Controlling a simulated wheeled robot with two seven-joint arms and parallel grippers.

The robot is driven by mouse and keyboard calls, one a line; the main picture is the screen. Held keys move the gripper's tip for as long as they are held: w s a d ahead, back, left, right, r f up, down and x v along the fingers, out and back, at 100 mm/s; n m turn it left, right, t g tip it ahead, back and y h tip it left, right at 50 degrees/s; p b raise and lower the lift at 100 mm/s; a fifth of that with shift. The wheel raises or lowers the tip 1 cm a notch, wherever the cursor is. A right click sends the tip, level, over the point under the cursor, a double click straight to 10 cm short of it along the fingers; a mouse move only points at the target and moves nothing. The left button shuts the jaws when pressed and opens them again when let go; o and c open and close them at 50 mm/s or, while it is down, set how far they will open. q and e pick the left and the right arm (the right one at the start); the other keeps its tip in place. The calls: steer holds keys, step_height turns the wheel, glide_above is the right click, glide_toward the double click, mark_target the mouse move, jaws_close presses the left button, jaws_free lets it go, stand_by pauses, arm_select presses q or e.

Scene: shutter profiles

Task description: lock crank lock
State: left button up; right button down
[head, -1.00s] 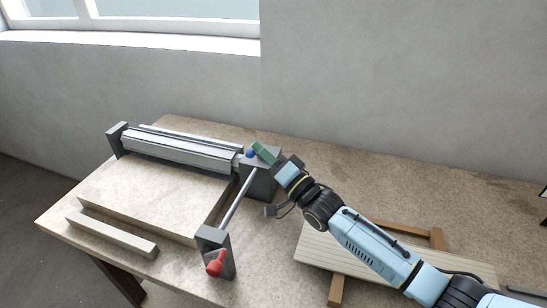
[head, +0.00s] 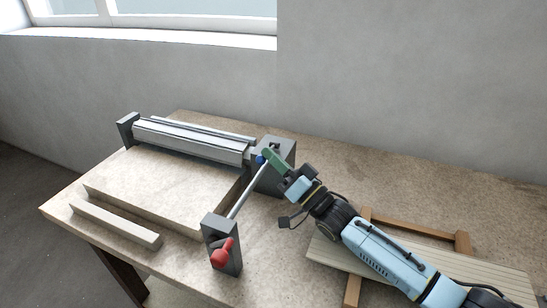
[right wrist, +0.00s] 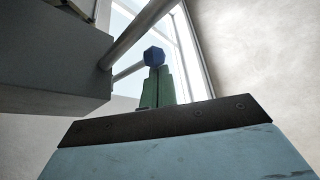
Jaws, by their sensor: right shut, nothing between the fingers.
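A grey block with a dark opening in its top (head: 287,150) stands at the right end of the silver roller profile (head: 190,140). A small blue knob (head: 261,160) is at the block's near-left side. It also shows in the right wrist view (right wrist: 154,57), just beyond my fingertips. My right gripper (head: 271,155) has green fingers, shut and empty, with tips at or against the knob; I cannot tell if they touch. The fingers also show in the wrist view (right wrist: 156,72). A red handle (head: 223,253) is on the front grey post (head: 213,232). My left gripper is out of view.
A metal rod (head: 247,190) runs between the front post and the block. A pale slab (head: 160,188) and a narrow bar (head: 115,224) lie at left. A slatted wooden panel on a frame (head: 400,245) lies under my right arm. The table behind is clear.

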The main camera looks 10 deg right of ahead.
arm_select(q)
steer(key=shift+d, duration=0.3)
arm_select(e)
steer(key=shift+s+f, duration=0.1)
